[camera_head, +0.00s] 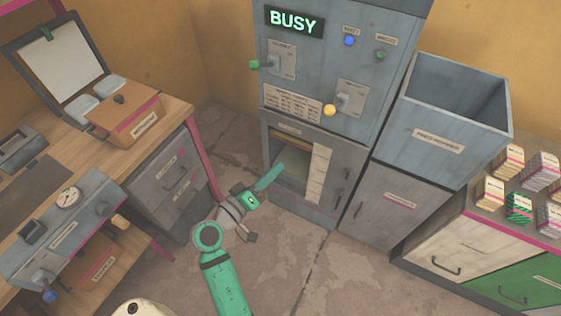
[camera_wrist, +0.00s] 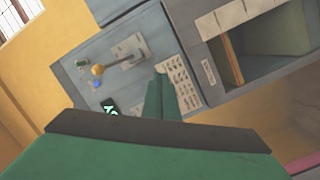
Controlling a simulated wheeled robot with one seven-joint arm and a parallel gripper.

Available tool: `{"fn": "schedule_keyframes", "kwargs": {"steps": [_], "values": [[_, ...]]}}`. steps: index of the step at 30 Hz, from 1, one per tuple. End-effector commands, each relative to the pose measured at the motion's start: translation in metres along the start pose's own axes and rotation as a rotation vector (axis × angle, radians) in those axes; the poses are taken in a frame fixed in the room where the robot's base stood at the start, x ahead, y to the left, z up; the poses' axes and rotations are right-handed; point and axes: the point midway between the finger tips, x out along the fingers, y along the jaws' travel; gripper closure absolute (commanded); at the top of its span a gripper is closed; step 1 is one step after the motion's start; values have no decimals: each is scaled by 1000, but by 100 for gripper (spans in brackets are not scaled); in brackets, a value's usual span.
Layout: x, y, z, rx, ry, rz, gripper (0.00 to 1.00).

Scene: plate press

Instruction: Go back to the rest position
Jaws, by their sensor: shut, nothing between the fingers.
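My green gripper (camera_head: 270,177) is shut and empty. In the head view it reaches up and right, with its tip in front of the left part of the press's open bay (camera_head: 292,172). I cannot tell whether the tip is inside the bay or just before it. In the wrist view my gripper (camera_wrist: 161,85) points at the press's front panel, and the bay (camera_wrist: 265,50) lies to the right. The grey press (camera_head: 335,75) shows a lit "BUSY" sign (camera_head: 293,21).
Levers with a green knob (camera_head: 254,64) and a yellow knob (camera_head: 329,110) stick out of the press. A feed hopper (camera_head: 440,140) stands to the right, beyond it a counter with packets (camera_head: 520,207). A wooden bench (camera_head: 172,115) is at left. Floor (camera_head: 320,268) before the press is clear.

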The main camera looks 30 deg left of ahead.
Motion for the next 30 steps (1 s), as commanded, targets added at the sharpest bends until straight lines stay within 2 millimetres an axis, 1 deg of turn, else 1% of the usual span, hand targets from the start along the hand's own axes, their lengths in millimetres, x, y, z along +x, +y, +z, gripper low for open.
{"fn": "schedule_keyframes", "kwargs": {"steps": [17, 20, 23, 26, 30], "values": [[-2, -1, 0, 1, 0, 0, 100], [-1, -3, 5, -1, -1, -9, 100], [0, -11, 24, -5, -4, -46, 100], [0, -23, 58, -1, -10, -113, 100], [-10, -40, 112, 35, -15, -226, 100]]}}
